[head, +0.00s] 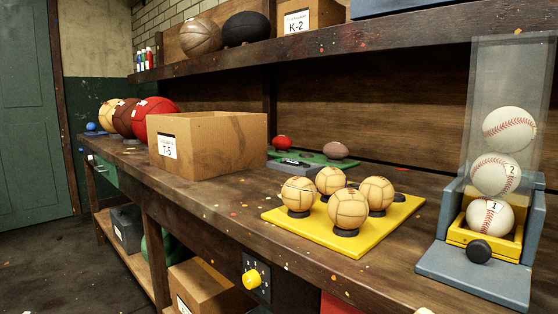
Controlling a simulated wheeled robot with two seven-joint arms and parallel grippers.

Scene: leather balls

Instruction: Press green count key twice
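No key that I can clearly tell as the green count key shows. A low grey device (287,168) with a dark strip on top sits on the bench, behind the yellow board and right of the cardboard box. Any keys on it are too small to make out. A green mat (313,155) lies just behind it, with a small red ball (282,143) and a brown ball (336,150) on it. Neither of my grippers is in view.
The wooden bench (222,208) holds an open cardboard box (207,146), a yellow board (331,234) with several tan balls on dark stands, and a clear baseball dispenser (511,95) at right. A yellow knob (251,279) projects from the bench front. Bare bench lies before the box.

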